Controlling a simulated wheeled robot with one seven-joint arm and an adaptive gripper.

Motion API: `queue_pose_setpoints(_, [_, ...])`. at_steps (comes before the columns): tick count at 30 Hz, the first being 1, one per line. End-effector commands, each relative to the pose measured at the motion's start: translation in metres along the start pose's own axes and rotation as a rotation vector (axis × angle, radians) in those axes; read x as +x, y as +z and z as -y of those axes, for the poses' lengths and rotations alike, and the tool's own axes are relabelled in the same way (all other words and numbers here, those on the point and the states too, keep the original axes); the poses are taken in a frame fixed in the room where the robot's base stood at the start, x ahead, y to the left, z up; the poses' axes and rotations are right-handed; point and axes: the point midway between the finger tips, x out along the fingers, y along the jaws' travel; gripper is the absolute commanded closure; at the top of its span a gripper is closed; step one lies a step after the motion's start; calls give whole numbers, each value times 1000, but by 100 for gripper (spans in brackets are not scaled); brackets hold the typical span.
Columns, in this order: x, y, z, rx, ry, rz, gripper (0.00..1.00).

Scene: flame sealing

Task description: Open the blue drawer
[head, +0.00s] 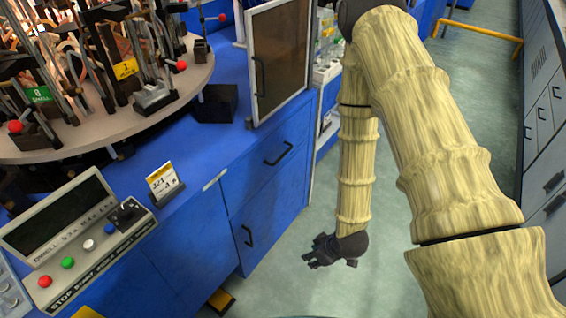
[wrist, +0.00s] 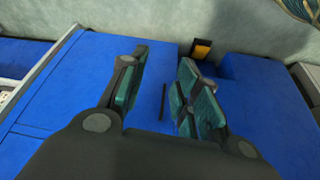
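The blue drawer (head: 250,172) is in the upper part of the blue cabinet in the head view, with a black bar handle (head: 278,153). Its front looks flush with the cabinet, so it appears shut. My gripper (head: 309,257) hangs low over the floor, right of the cabinet and apart from it. In the wrist view my gripper (wrist: 161,88) is open, with teal pads on both fingers and nothing held. A thin dark bar (wrist: 163,102) on a blue face shows beyond the gap between the fingers; I cannot tell which handle it is.
A blue lower front (head: 262,215) with its own black handle (head: 248,236) is below the drawer. A framed panel (head: 277,60) stands above the cabinet. A control box (head: 75,235) and a round turntable (head: 120,122) are on the left. The floor (head: 335,285) around my gripper is clear.

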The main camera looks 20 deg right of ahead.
Motion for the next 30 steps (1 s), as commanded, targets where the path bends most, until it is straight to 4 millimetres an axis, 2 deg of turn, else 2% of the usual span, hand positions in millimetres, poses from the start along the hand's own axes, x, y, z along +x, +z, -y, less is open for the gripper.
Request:
queue_pose_setpoints(1, [16,-18,-16,-77,8,-67,68])
queue_pose_setpoints(5, [22,-66,-48,-303,34,-222,68])
queue_pose_setpoints(9, [18,-113,-82,-550,96,-381,68])
queue_pose_setpoints(15, [-2,-168,-123,-904,238,-585,68])
queue_pose_setpoints(22, [-38,-209,-159,-1281,456,-767,68])
queue_pose_setpoints(30, [-69,-225,-176,-1520,626,-856,68])
